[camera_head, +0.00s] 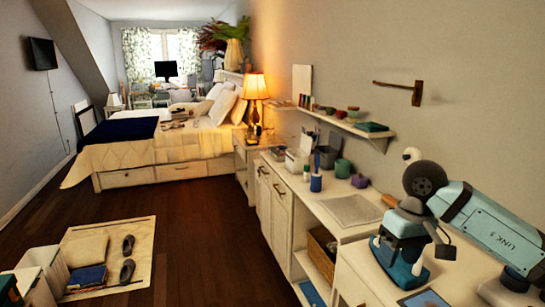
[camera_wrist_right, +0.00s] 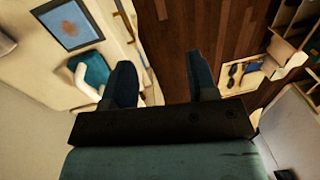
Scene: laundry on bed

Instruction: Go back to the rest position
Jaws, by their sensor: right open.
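My right gripper (camera_head: 402,268) hangs at the right of the head view, fingers pointing down, above the white counter (camera_head: 375,285). In the right wrist view, the two dark fingers of the right gripper (camera_wrist_right: 163,78) stand wide apart with nothing between them. A teal and white item (camera_wrist_right: 92,72) lies beyond the left finger there; I cannot tell what it is. My left gripper is not in view. The bed (camera_head: 150,155) stands far off at the back, with a dark blue cloth (camera_head: 122,130) and white pillows (camera_head: 222,103) on it.
A wall shelf (camera_head: 345,122) and a wooden wall bracket (camera_head: 405,90) are near my right arm. A lit lamp (camera_head: 256,88) stands by the bed. A mat (camera_head: 140,238) with slippers lies on the floor at left. The dark wooden floor (camera_head: 205,225) between is clear.

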